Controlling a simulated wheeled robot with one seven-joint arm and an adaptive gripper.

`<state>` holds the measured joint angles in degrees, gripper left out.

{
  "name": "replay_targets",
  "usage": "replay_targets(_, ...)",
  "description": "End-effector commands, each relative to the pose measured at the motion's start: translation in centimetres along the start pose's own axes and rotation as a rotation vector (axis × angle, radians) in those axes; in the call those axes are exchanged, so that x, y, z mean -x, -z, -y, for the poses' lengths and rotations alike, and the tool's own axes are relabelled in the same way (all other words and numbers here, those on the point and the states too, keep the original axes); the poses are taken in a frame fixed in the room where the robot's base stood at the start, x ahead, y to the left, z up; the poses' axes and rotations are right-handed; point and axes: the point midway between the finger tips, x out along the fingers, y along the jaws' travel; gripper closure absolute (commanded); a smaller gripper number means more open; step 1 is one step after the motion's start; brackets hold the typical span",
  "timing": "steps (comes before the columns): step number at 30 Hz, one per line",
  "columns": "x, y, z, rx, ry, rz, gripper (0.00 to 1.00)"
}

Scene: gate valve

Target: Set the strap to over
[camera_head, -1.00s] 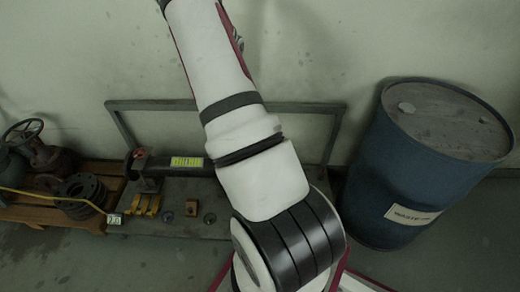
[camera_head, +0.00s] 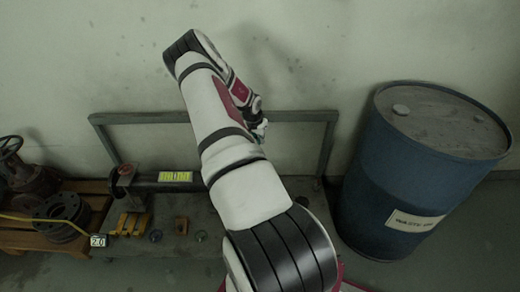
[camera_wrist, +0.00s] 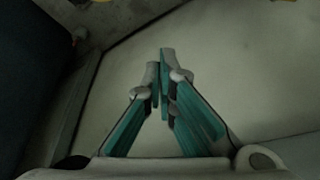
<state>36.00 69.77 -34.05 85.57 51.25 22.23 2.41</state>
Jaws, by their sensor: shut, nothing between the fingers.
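A dark horizontal pipe with a yellow-green label (camera_head: 176,177) lies on a grey bench at the left centre of the head view. A rusty upright bracket with a red spot (camera_head: 124,180) stands at the pipe's left end. I cannot tell which part there is the strap or how it is set. My arm hides the right part of the pipe and bench.
A grey frame (camera_head: 295,117) rises behind the bench. A blue waste drum (camera_head: 375,190) stands at the right. A pallet with flanges (camera_head: 62,212) is at the left.

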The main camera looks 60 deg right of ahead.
Motion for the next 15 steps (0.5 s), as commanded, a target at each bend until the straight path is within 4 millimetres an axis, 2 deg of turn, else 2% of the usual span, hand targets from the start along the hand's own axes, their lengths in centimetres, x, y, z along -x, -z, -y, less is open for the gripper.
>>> replay_targets(9, -5.8, -0.1, -0.1, 0.003, -0.002, 0.0, 1.0)
replay_targets(15, -8.8, -0.1, -0.1, 0.002, -0.002, 0.001, 1.0)
